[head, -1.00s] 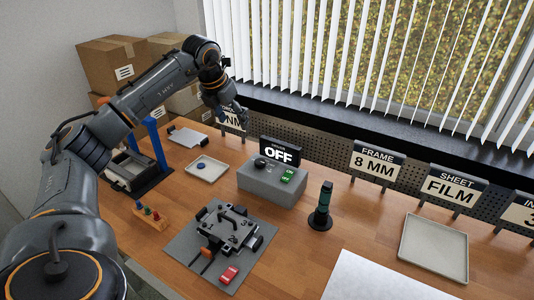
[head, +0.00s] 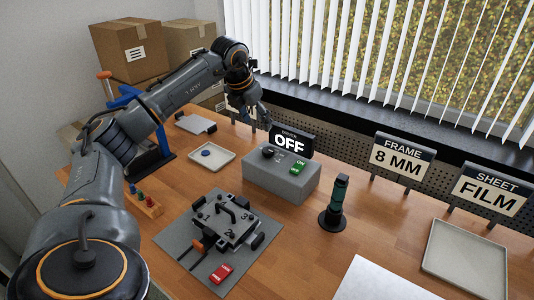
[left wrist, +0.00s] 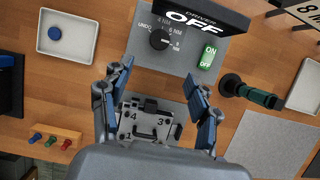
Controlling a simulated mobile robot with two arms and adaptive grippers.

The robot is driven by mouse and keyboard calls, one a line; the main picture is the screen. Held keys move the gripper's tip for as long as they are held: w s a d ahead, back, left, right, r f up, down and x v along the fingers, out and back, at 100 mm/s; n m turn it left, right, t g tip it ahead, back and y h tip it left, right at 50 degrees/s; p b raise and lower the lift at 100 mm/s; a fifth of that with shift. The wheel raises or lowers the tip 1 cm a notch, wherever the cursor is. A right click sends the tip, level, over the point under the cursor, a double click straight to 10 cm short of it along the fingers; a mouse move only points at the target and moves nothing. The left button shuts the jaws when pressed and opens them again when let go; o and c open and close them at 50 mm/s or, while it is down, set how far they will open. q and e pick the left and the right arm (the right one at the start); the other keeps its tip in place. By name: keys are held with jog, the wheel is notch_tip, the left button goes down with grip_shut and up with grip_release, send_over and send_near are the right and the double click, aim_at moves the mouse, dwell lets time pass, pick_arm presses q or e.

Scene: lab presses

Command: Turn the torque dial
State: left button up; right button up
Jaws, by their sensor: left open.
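The torque dial (head: 268,151) is a black knob on top of a grey driver box (head: 284,183), beside a display reading OFF (head: 291,143) and a green ON button (head: 298,167). In the left wrist view the dial (left wrist: 160,39) has labels UNDO, 4 NM, 6 NM and 8 NM around it. Its light mark seems to point toward the right-hand labels. My left gripper (head: 262,118) is open and empty, above and behind the box in the head view. In the left wrist view its fingers (left wrist: 159,73) spread either side, with the dial beyond the gap. My right gripper is out of view.
A clamp fixture (head: 225,222) on a grey mat stands in front of the box. A dark green-black driver tool (head: 335,203) stands upright to its right. A small tray with a blue piece (head: 212,157) is at left. Window blinds and a dark sill are behind.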

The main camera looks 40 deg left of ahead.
aim_at(268, 150)
pick_arm(q)
jog(key=p+x, duration=0.3)
jog(key=x, duration=1)
jog(key=shift+a+f, duration=0.1)
jog(key=shift+f, duration=0.2)
jog(key=c, duration=1.2)
jog(key=shift+o, duration=0.2)
